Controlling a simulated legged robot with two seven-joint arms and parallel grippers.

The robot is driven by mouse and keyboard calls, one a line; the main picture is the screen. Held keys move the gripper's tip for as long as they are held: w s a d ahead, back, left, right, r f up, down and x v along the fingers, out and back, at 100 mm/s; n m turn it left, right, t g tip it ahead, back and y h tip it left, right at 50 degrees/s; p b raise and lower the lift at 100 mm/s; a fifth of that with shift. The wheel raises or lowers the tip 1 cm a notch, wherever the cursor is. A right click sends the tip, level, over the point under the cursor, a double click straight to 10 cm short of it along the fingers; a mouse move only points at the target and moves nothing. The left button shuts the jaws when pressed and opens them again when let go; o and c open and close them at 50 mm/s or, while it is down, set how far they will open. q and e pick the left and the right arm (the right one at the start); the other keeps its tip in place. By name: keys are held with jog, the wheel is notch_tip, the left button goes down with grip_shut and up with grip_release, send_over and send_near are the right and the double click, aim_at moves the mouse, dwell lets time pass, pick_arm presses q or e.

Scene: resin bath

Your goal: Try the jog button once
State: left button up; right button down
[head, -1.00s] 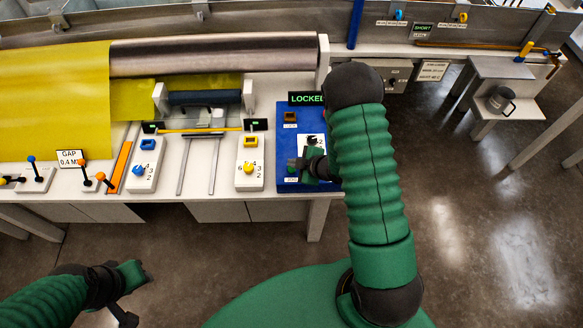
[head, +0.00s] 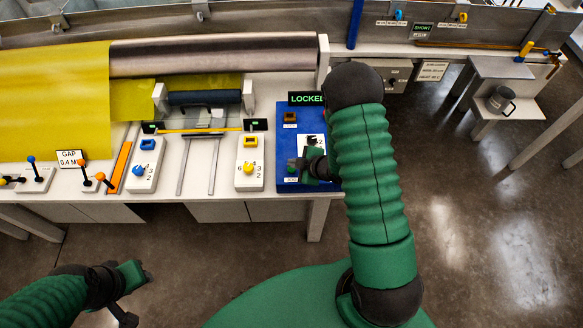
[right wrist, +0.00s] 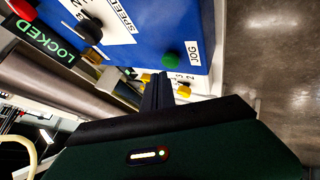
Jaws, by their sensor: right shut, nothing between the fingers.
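The blue control panel (head: 283,140) stands at the right end of the white bench. Its green round JOG button (right wrist: 169,60) shows beside a white JOG label (right wrist: 194,54) in the right wrist view. My right gripper (right wrist: 158,76) is shut and empty, its dark fingers pointing at the panel with the tips close to the button. I cannot tell whether they touch it. In the head view my right gripper (head: 302,166) is over the panel's lower part. My left gripper (head: 138,274) is low at the left, away from the bench; its jaws are unclear.
A LOCKED sign (head: 306,99) stands at the panel's back edge. A dark knob (right wrist: 89,31) by the SPEED label is on the panel. A white box with a yellow knob (head: 249,168) is left of the panel. Floor at the right is clear.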

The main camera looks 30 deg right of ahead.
aim_at(294, 170)
jog(key=shift+f+b, duration=0.3)
jog(key=shift+f, duration=0.05)
jog(key=shift+f+b, duration=0.45)
jog(key=shift+f, duration=0.1)
dwell(0.8)
jog(key=shift+r+p, duration=0.75)
jog(key=shift+r, duration=0.2)
notch_tip(294, 170, up, 5)
jog(key=p, duration=0.4)
jog(key=shift+r, duration=0.1)
